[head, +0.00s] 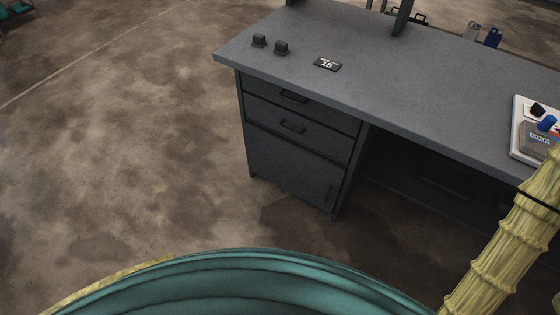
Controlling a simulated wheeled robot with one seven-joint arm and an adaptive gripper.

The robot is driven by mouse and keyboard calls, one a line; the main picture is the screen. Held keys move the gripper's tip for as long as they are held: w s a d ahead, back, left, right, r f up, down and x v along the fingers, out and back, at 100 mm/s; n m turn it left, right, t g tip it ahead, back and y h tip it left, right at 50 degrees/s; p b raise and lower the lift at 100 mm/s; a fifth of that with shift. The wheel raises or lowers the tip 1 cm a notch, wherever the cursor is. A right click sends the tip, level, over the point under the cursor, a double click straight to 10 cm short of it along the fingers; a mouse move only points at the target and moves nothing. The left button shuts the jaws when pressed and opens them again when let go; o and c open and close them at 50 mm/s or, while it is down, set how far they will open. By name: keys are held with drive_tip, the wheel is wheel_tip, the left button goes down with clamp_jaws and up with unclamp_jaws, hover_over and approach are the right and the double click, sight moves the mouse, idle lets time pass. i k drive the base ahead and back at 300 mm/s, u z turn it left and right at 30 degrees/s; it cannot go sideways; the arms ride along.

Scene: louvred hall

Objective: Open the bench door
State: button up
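The bench (420,95) is dark grey with a flat top, seen from above in the head view. Its door (288,168) is the lower panel of the left pedestal, below two drawers, and looks shut. A small dark upright handle (330,193) sits near the door's right edge. The upper drawer (310,101) and the lower drawer (305,129) are shut, each with a dark handle. My gripper is out of the picture. Only part of my yellowish sleeved arm shows at the right, in front of the bench's right side.
On the bench top are two small dark blocks (270,45), a tag marked 15 (327,64) and a pale tray (518,128) with items at the right. A dark post (402,18) rises at the back. The brown floor (120,130) left of the bench is clear.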

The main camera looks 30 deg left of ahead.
sight(316, 180)
drive_tip(key=u, duration=0.65)
drive_tip(key=i, duration=0.4)
drive_tip(key=z, duration=2.1)
drive_tip(key=k, duration=0.75)
drive_tip(key=u, duration=1.45)
